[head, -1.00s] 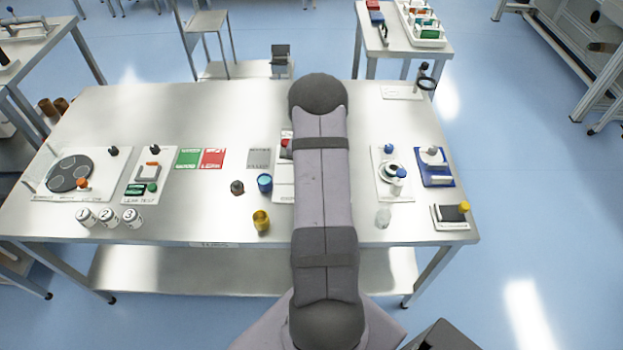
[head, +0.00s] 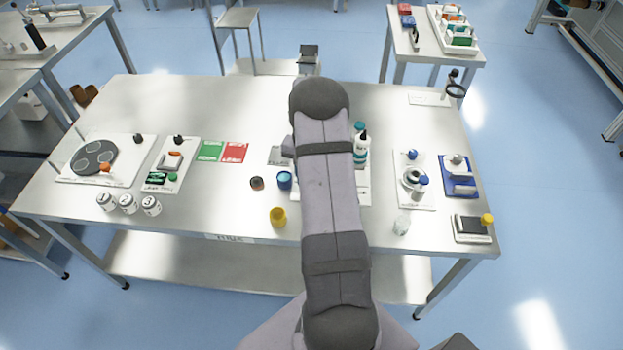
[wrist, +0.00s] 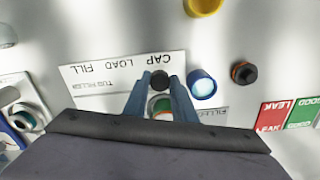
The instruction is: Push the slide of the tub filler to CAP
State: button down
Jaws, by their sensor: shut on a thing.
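The tub filler's white plate (wrist: 95,78) shows in the wrist view with the words FILL, LOAD and CAP upside down. A dark round knob (wrist: 159,78) is beside the word CAP. My gripper (wrist: 160,88) has its two blue fingers around this knob and is shut on it. A round green and orange part (wrist: 162,106) lies between the fingers, partly hidden by my wrist. In the head view my arm covers most of the filler, and only the plate's right part (head: 363,190) and a white bottle with a teal cap (head: 361,150) show.
A blue tub (wrist: 202,84) stands close beside the fingers in the wrist view. A dark cone-shaped part (wrist: 243,72) and a yellow cup (head: 278,217) are nearby. Green and red cards (head: 222,151) lie farther left.

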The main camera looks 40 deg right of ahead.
jog(key=c, duration=1.5)
grip_release()
jog(key=shift+w+a, duration=0.25)
jog(key=shift+o, duration=0.2)
jog(key=shift+s+d+r, duration=0.1)
jog(key=shift+r, duration=0.05)
jog(key=shift+r+b, duration=1.25)
jog(key=shift+r, duration=2.35)
